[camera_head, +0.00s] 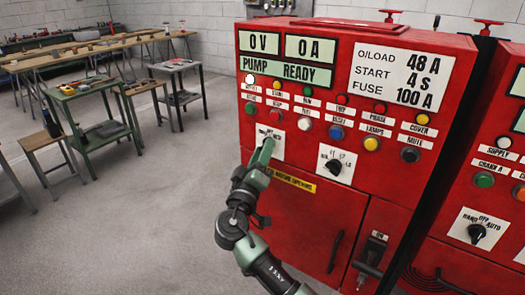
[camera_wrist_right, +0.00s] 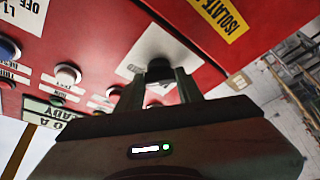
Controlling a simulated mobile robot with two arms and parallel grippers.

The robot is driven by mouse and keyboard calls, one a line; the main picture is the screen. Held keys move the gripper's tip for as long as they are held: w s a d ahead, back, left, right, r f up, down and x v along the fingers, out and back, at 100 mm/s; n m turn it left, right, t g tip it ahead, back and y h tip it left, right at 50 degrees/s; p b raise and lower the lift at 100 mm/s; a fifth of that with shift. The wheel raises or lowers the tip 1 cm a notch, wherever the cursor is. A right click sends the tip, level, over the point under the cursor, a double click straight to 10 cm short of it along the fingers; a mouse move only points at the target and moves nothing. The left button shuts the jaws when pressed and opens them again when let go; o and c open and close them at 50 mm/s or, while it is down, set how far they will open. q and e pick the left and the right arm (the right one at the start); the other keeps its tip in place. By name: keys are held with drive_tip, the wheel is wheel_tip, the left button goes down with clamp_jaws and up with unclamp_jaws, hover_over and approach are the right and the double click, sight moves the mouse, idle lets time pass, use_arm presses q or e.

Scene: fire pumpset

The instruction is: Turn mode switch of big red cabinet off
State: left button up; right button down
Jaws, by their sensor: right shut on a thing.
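The big red cabinet (camera_head: 310,215) fills the middle of the head view, with displays reading 0 V, 0 A and PUMP READY. My right gripper (camera_head: 266,149) is at its left white switch plate (camera_head: 277,147), covering the switch there. In the right wrist view my right gripper (camera_wrist_right: 160,88) is shut on a black switch knob (camera_wrist_right: 159,68) in front of the white plate (camera_wrist_right: 150,48). The plate's label is mostly hidden, and I cannot tell the knob's setting. A second black rotary switch (camera_head: 334,165) is to the right. My left gripper is not in view.
Rows of coloured lamps and buttons lie just above the held switch. A yellow isolate label (camera_head: 294,181) is below it. Another red cabinet with a HAND-OFF-AUTO switch (camera_head: 477,233) stands at right. Workbenches (camera_head: 90,118) stand at left, with open floor (camera_head: 140,220) between.

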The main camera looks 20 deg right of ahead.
drive_tip(key=shift+s+r+n+g+y+p, duration=0.1)
drive_tip(key=shift+n+g+y+p, duration=0.3)
drive_tip(key=shift+n+p, duration=1.2)
drive_tip(key=shift+w+r+n+g+y+p, duration=0.1)
drive_tip(key=shift+n+y+p, duration=0.55)
drive_tip(key=shift+n+p, duration=0.95)
drive_tip(key=shift+s+r+n+g+y+p, duration=0.15)
drive_tip(key=shift+n+y+p, duration=0.4)
drive_tip(key=shift+n+p, duration=1.05)
drive_tip(key=shift+f+m+p, duration=0.1)
drive_tip(key=shift+m+p, duration=0.2)
drive_tip(key=shift+p, duration=0.15)
drive_tip(key=c, duration=0.9)
unclamp_jaws()
drive_tip(key=b+v, duration=0.2)
drive_tip(key=v, duration=0.5)
drive_tip(key=shift+s+a, duration=0.2)
drive_tip(key=shift+s, duration=0.1)
